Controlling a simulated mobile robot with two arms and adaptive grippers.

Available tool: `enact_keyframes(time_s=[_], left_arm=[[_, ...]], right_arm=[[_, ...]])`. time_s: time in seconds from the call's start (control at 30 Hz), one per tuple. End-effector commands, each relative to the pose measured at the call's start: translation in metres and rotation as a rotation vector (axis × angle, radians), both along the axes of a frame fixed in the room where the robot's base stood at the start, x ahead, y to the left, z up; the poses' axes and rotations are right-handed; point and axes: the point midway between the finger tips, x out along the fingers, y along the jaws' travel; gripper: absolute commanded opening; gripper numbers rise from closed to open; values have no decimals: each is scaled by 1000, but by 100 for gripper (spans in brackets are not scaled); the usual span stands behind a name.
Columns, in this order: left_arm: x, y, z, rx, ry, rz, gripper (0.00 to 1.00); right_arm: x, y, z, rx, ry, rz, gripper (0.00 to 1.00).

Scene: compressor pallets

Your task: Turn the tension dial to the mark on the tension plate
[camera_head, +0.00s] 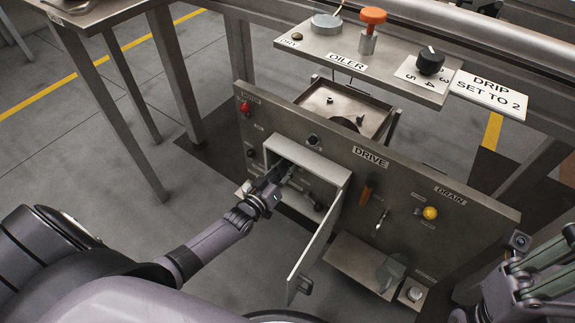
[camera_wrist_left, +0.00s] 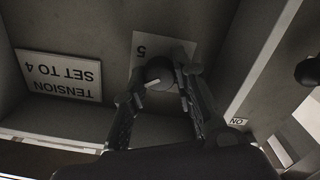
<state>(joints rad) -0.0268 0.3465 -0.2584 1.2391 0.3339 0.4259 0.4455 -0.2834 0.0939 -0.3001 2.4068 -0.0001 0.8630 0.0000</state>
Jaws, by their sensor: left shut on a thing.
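In the left wrist view the tension dial (camera_wrist_left: 159,70) is a round black knob with a white pointer line. It sits on a pale tension plate (camera_wrist_left: 145,44) where a 5 shows; the other marks are hidden. A sign (camera_wrist_left: 60,76), upside down here, reads TENSION SET TO 4. My left gripper (camera_wrist_left: 160,88) has its fingers on both sides of the dial, shut on it. In the head view my left gripper (camera_head: 283,174) reaches into the open box on the drive panel. My right gripper (camera_head: 535,278) is at the right edge, partly cut off, away from the panel.
The box's door (camera_head: 315,243) hangs open towards me, right of my left arm. The drive panel (camera_head: 360,140) carries a red knob, an orange handle and a yellow knob (camera_head: 430,213). Above it is the oiler shelf (camera_head: 365,62) with a drip dial (camera_head: 430,60).

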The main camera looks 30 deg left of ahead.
Motion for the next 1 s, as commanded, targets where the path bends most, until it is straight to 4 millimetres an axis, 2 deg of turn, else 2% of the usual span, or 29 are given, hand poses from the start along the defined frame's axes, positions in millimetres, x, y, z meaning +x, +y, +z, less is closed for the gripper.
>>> enact_keyframes(time_s=[0.3,0.77,0.8,1.0], left_arm=[[0,-1,-1,94,-11,-1,0],[-1,-1,-1,106,-12,-1,0],[-1,-1,-1,106,-12,-1,26],[0,-1,-1,105,-13,-1,40]], right_arm=[[-1,0,-1,1,16,1,0],[-2,-1,-3,2,21,2,0],[-2,-1,-4,2,23,1,0],[-1,0,-4,2,26,1,0]])
